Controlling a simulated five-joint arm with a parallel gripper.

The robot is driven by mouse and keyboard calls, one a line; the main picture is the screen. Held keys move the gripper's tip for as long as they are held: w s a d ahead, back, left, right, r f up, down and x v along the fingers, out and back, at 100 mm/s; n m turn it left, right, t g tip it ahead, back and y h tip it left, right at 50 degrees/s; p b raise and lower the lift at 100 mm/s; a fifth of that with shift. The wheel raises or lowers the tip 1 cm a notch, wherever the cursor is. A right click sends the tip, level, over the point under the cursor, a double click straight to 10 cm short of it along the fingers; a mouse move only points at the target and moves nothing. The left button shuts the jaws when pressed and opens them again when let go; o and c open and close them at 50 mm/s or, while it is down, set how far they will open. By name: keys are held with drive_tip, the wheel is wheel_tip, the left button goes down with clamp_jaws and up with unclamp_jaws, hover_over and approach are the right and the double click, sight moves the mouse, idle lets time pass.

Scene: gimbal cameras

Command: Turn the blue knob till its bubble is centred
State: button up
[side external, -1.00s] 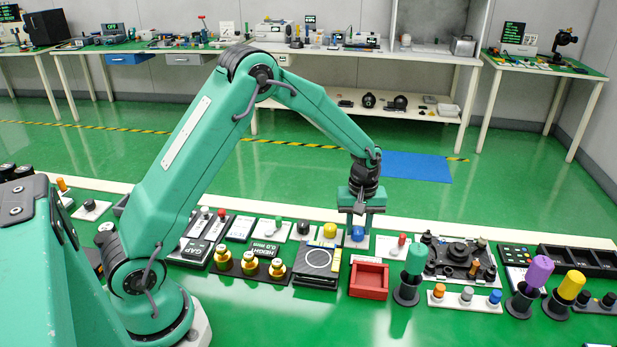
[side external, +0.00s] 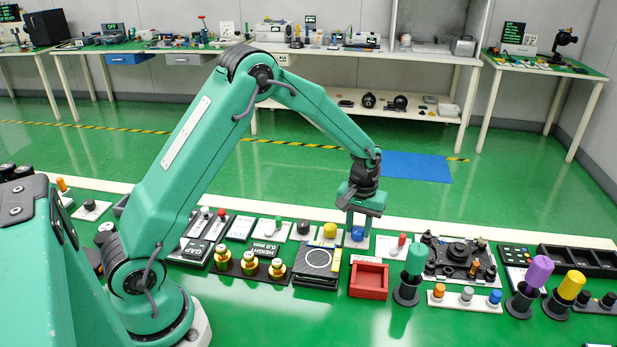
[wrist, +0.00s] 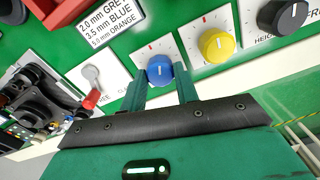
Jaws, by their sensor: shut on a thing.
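The blue knob (side external: 357,235) stands on a small white plate in the row on the green table. It shows in the wrist view (wrist: 159,68) with a white pointer line on its top. My gripper (side external: 358,226) points down over it, with one finger on each side, shut on the knob. In the wrist view my gripper (wrist: 160,80) is seen from behind the fingers. I cannot make out a bubble in either view.
A yellow knob (wrist: 216,45) and a black knob (wrist: 283,15) stand in line beside the blue one. On the other side is a red-handled lever (wrist: 92,98). A red open box (side external: 369,279) lies just in front.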

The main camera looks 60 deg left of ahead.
drive_tip(key=m, duration=1.1)
drive_tip(key=shift+r+m, duration=0.1)
drive_tip(key=shift+m, duration=1.8)
drive_tip(key=o, duration=1)
drive_tip(key=shift+c, duration=0.2)
